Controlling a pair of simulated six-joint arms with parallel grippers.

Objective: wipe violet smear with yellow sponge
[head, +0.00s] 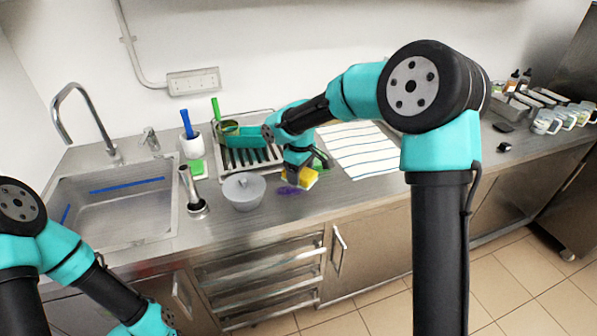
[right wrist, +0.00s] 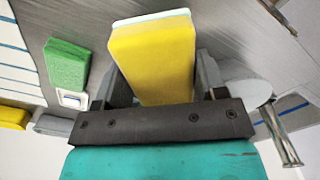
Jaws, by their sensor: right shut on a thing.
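The yellow sponge (head: 306,178) is between the fingers of my right gripper (head: 292,180), which is shut on it. It sits low over the steel counter, right at the violet smear (head: 287,190); I cannot tell whether it touches the counter. In the right wrist view the yellow sponge (right wrist: 153,60), with a pale layer at its far end, stands out between the fingers of my right gripper (right wrist: 155,85). The smear does not show in that view. My left arm is at the lower left of the head view, and its fingertips are not seen.
A grey lidded pot (head: 243,192) stands just left of the smear. A dish rack (head: 250,155) is behind, and a striped towel (head: 360,150) lies to the right. The sink (head: 115,210) is at left. A green sponge (right wrist: 66,65) lies near the gripper in the wrist view.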

